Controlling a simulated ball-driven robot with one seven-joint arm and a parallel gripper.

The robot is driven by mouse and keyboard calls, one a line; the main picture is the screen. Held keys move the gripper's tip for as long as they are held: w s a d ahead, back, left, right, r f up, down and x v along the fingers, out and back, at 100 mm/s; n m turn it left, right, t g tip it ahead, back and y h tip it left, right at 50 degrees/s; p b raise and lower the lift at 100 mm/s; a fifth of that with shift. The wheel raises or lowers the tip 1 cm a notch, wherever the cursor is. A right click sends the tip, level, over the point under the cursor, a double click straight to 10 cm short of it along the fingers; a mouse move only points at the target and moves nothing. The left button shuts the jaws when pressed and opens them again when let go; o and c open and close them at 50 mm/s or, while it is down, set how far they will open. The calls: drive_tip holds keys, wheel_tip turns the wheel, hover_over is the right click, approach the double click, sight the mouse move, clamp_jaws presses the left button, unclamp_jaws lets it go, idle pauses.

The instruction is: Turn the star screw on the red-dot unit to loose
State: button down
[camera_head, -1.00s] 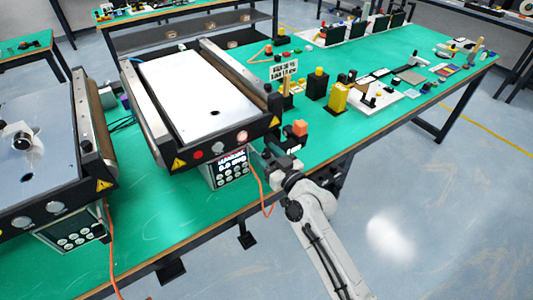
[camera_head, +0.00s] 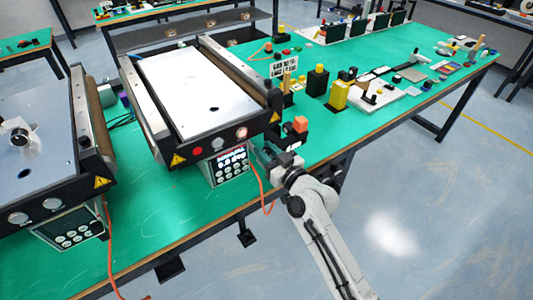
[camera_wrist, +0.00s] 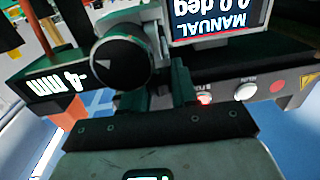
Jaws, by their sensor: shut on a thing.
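The star screw is a round black knob with a small pale triangle on its face (camera_wrist: 121,66), left of centre in the wrist view. My gripper (camera_wrist: 158,88) is shut at the knob; the fingers partly hide the grip. In the head view my gripper (camera_head: 270,156) is at the front right corner of the red-dot unit (camera_head: 190,97), a conveyor with a pale top and a red spot (camera_head: 197,151) on its front. The knob is hidden there by my gripper. The unit's display (camera_wrist: 212,18) appears upside down in the wrist view and reads MANUAL, 0.0 deg.
A second conveyor (camera_head: 45,150) is at the left. Orange cables (camera_head: 265,190) hang at the table edge. Yellow and black parts (camera_head: 338,95) stand farther right on the green table (camera_head: 330,140).

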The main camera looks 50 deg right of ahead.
drive_tip(key=shift+d+f+n+y+b, duration=0.15)
drive_tip(key=shift+n+y+b, duration=0.45)
drive_tip(key=shift+b, duration=1.65)
drive_tip(key=shift+f+n+y+b, duration=0.25)
drive_tip(key=shift+y+b, duration=0.55)
drive_tip(key=shift+b, duration=1.45)
drive_tip(key=shift+r+n+y+b, duration=0.3)
drive_tip(key=shift+n+y+b, duration=0.15)
drive_tip(key=shift+y+b, duration=0.4)
drive_tip(key=shift+s+r, duration=0.1)
drive_tip(key=c, duration=0.9)
unclamp_jaws()
